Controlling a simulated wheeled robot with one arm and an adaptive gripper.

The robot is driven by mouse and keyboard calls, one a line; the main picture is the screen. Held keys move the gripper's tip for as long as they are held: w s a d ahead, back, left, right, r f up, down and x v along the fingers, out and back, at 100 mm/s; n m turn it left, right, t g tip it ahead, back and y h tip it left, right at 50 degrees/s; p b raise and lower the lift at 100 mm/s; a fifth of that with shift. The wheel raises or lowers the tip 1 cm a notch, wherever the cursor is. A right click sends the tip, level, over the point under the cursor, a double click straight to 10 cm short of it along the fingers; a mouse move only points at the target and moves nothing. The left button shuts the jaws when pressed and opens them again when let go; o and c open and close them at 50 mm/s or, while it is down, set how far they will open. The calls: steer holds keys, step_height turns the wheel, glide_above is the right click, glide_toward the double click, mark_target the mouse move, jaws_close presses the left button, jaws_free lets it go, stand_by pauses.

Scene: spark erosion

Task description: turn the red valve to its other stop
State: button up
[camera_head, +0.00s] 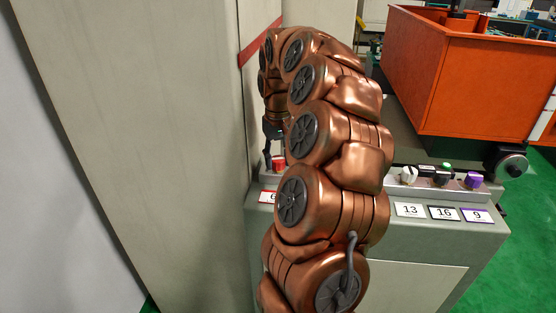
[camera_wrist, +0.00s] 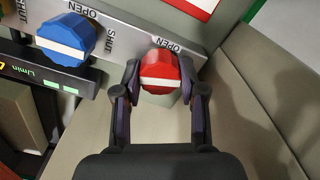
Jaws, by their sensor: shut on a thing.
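The red valve (camera_wrist: 160,75) is a faceted red knob with a white bar across its face, in the upper middle of the wrist view. It sits on a grey strip (camera_wrist: 205,47) with the words OPEN and SHUT beside it. The white bar lies roughly level in that view. My gripper (camera_wrist: 160,82) has one finger on each side of the knob and is shut on it. In the head view the red valve (camera_head: 279,162) shows small to the left of my copper arm, with my gripper (camera_head: 273,150) just above it; the arm hides part of the panel.
A blue knob (camera_wrist: 66,40) with its own OPEN and SHUT marks is left of the red one. A display (camera_wrist: 50,78) lies below it. White (camera_head: 409,175), green (camera_head: 445,171) and purple (camera_head: 473,180) knobs stand further right. A pale wall (camera_head: 150,130) rises close to the arm's left.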

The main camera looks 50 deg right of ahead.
mark_target(278, 158)
steer(key=n, duration=0.3)
steer(key=shift+n, duration=0.4)
steer(key=n, duration=0.3)
steer(key=shift+n, duration=0.3)
steer(key=n+p, duration=0.1)
steer(key=n, duration=0.2)
steer(key=shift+n, duration=0.3)
steer(key=shift+n+p, duration=0.5)
steer(key=shift+n, duration=1.4)
steer(key=o, duration=1.1)
steer(key=shift+o, duration=0.2)
steer(key=shift+r, duration=0.1)
step_height(278, 158, up, 12)
